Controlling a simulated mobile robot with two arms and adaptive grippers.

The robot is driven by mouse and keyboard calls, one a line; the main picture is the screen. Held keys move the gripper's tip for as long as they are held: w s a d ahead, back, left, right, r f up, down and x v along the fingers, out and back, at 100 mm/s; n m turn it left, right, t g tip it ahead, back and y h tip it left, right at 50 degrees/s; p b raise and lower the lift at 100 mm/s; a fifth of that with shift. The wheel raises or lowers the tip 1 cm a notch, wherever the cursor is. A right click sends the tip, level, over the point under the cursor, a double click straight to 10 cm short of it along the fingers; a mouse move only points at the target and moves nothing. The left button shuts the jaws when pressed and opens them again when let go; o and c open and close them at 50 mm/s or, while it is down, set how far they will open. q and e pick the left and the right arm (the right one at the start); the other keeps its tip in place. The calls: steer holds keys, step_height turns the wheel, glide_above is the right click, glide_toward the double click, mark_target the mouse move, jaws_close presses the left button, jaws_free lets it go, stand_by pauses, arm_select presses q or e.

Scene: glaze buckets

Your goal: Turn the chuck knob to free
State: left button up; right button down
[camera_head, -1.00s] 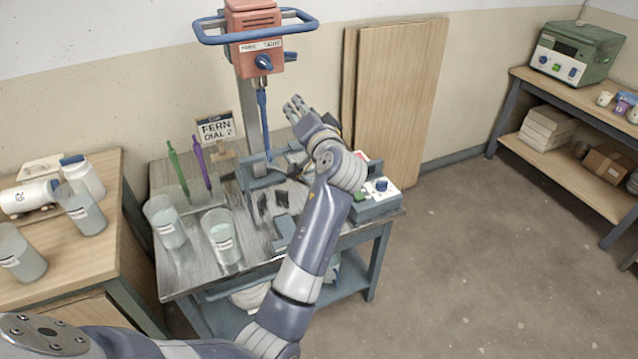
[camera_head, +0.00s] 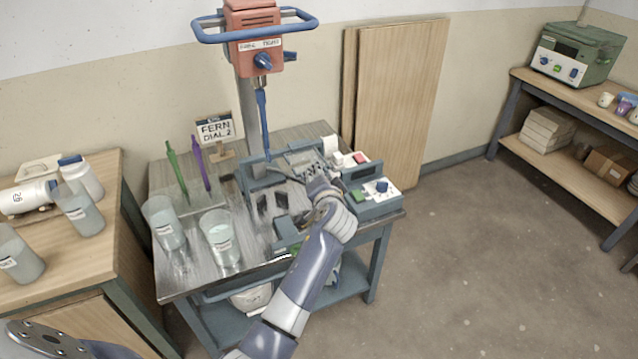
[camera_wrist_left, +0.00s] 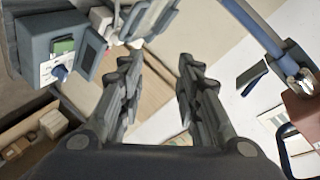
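The red mixer head (camera_head: 252,40) is at the upper middle of the head view. The blue chuck knob (camera_head: 263,61) is on its front, below a white label whose small words are hard to read. A blue shaft (camera_head: 264,118) hangs below it. In the left wrist view, the shaft (camera_wrist_left: 255,28) meets a shiny chuck (camera_wrist_left: 290,64) beside the head (camera_wrist_left: 302,108); the knob cannot be made out there. My left gripper (camera_head: 314,168) is well below and right of the knob, above the bench. Its two fingers (camera_wrist_left: 158,90) are apart and empty. My right gripper is out of view.
A blue loop handle (camera_head: 205,38) surrounds the mixer head. Glaze cups (camera_head: 221,238), a FERN DIAL 2 sign (camera_head: 215,130) and a control box (camera_head: 375,197) with its own blue knob stand on the bench. Wooden boards (camera_head: 400,100) lean on the wall. Floor is clear at right.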

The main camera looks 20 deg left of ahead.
arm_select(q)
steer(key=shift+s+d+f, duration=0.1)
steer(key=shift+d+f, duration=0.05)
steer(key=shift+f, duration=0.7)
steer(key=s+d+f+g+h, duration=0.2)
steer(key=s+f, duration=0.5)
steer(key=f, duration=0.5)
steer(key=s+d+f+m+g+h, duration=0.1)
steer(key=s+d+f+g+h, duration=0.1)
steer(key=s+f, duration=0.75)
steer(key=s+d+f+g+h, duration=0.15)
steer(key=s+f, duration=0.25)
steer(key=f, duration=1.1)
steer(key=s+f+n+g, duration=0.1)
steer(key=s+f, duration=0.4)
steer(key=s, duration=0.8)
steer(key=s+a+f+n+g+h, duration=0.1)
steer(key=s+f, duration=0.5)
steer(key=s, duration=0.7)
steer(key=s+f+n+g+h, duration=0.1)
steer(key=s+f+g, duration=0.2)
steer(key=s, duration=1)
step_height(320, 180, down, 3)
steer(key=shift+a+r+g, duration=0.15)
steer(key=shift+a+g, duration=0.2)
